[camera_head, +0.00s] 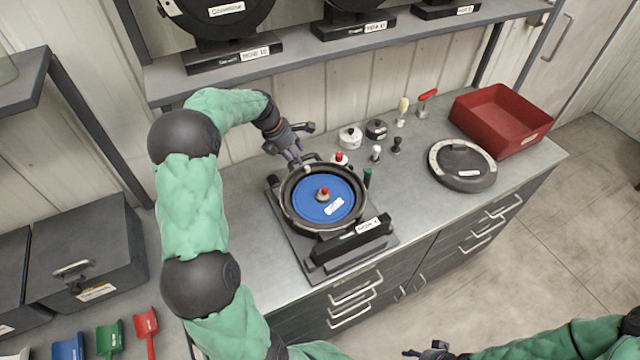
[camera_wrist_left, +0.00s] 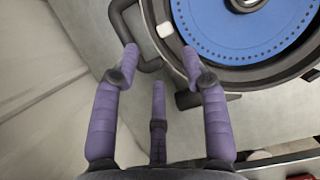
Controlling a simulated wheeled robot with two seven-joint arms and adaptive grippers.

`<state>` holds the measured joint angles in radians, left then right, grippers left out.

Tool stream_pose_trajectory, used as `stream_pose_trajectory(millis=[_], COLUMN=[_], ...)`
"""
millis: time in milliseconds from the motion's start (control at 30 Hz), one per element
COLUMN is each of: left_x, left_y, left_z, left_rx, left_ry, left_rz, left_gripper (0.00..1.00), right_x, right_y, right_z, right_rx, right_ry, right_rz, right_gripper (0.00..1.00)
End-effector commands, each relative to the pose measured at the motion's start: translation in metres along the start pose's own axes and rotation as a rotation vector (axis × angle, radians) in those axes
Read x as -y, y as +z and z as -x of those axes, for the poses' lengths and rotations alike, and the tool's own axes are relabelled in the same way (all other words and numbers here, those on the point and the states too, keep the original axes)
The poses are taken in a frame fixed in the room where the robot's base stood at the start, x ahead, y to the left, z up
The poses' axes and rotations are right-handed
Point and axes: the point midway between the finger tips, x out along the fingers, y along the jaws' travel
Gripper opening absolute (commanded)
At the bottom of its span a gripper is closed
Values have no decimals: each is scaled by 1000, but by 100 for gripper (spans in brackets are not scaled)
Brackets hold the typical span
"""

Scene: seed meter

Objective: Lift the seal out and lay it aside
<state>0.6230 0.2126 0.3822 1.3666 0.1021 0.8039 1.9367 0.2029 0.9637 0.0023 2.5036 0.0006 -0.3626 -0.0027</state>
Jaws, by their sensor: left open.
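The seed meter's round dark housing (camera_head: 290,213) sits on a stand on the grey worktop, open at the top. A blue disc (camera_head: 308,207) with a red-topped hub (camera_head: 324,194) lies inside it, and it also shows in the left wrist view (camera_wrist_left: 225,25). A dark ring surrounds the disc; I cannot tell surely whether it is the seal. My left gripper (camera_head: 296,158) is open and empty at the housing's back-left rim; its purple fingers (camera_wrist_left: 160,58) point toward the rim and a bent handle (camera_wrist_left: 125,15). My right gripper (camera_head: 436,353) is partly cut off at the bottom edge.
A round cover (camera_head: 460,180) lies to the right, before a red bin (camera_head: 506,122). Several small parts and tools, including a white round pot (camera_head: 350,137), stand behind the meter. A shelf (camera_head: 330,50) overhangs the back. Bare worktop lies left of the meter.

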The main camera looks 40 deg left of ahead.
Motion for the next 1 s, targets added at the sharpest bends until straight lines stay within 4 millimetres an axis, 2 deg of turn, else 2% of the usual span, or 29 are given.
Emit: stream_pose_trajectory(millis=[100,267,600,833,867,1000], left_x=[1,3,11,11,11,10], left_y=[0,0,0,0,1,1], left_z=[-14,-24,-70,-72,-72,-70], left_rx=[-1,-1,-5,-4,-4,-3], left_ry=[-2,-2,-10,-9,-9,-7], left_rz=[0,0,1,1,1,0], left_gripper=[45,45,45,45,41,1], right_x=[-1,-1,-4,-4,-4,-4], right_y=[0,0,0,0,0,0], right_z=[-2,-4,-11,-11,-11,-11], right_rx=[0,0,0,0,0,0], right_ry=[0,0,0,0,0,0], right_rz=[0,0,0,0,0,0], right_gripper=[51,51,51,51,51,51])
